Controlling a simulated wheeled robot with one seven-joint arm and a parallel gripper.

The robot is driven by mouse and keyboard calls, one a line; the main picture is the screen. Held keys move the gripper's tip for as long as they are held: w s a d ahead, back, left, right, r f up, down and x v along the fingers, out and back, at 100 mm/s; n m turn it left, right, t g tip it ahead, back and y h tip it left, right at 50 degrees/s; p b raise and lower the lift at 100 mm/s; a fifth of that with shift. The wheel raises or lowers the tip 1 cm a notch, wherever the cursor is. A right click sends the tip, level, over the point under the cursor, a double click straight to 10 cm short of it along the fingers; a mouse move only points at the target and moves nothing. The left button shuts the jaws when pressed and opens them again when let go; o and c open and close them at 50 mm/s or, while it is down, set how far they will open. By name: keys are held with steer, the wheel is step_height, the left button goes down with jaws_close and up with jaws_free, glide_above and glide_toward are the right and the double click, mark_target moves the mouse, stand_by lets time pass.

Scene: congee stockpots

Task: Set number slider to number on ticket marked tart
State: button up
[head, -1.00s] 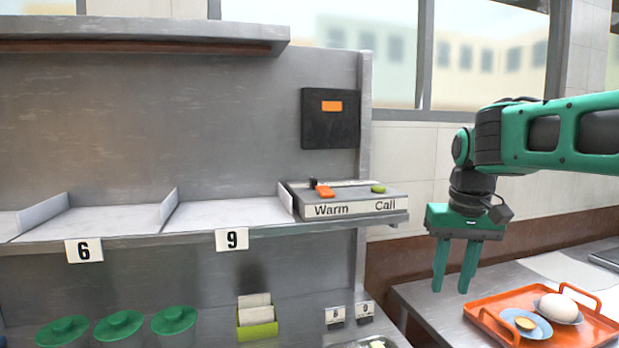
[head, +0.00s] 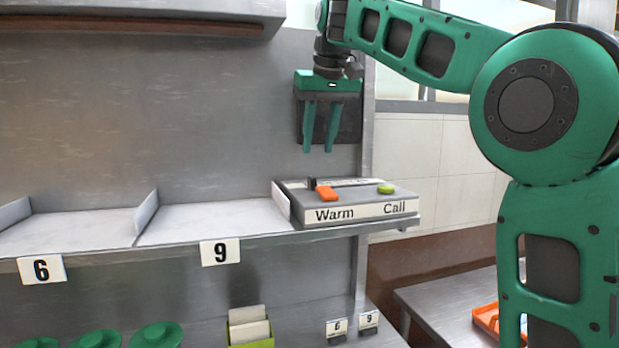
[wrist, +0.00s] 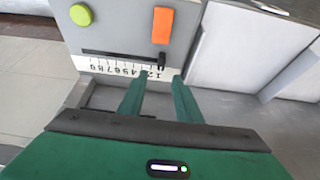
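The control box (head: 400,207) sits at the right end of the shelf, labelled Warm and Call on its front. Its number slider has a black knob (head: 312,184), which shows in the wrist view (wrist: 163,62) at the right end of a dark slot, by the low end of a printed number scale (wrist: 115,68). My gripper (head: 318,150) hangs above the box, fingers down, apart and empty. In the wrist view, my gripper's fingertips (wrist: 160,76) appear near the knob's end of the scale. I cannot make out any ticket marked tart.
An orange switch (head: 326,193) and a green button (head: 386,188) are on the box. Below are a green card holder (head: 252,334) and two small number cards (head: 337,327). Shelf bays are labelled 6 and 9.

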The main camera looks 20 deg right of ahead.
mark_target(313, 178)
steer(key=x, duration=0.9)
steer(key=shift+s+a+f, duration=0.1)
steer(key=shift+s, duration=0.05)
jaws_close()
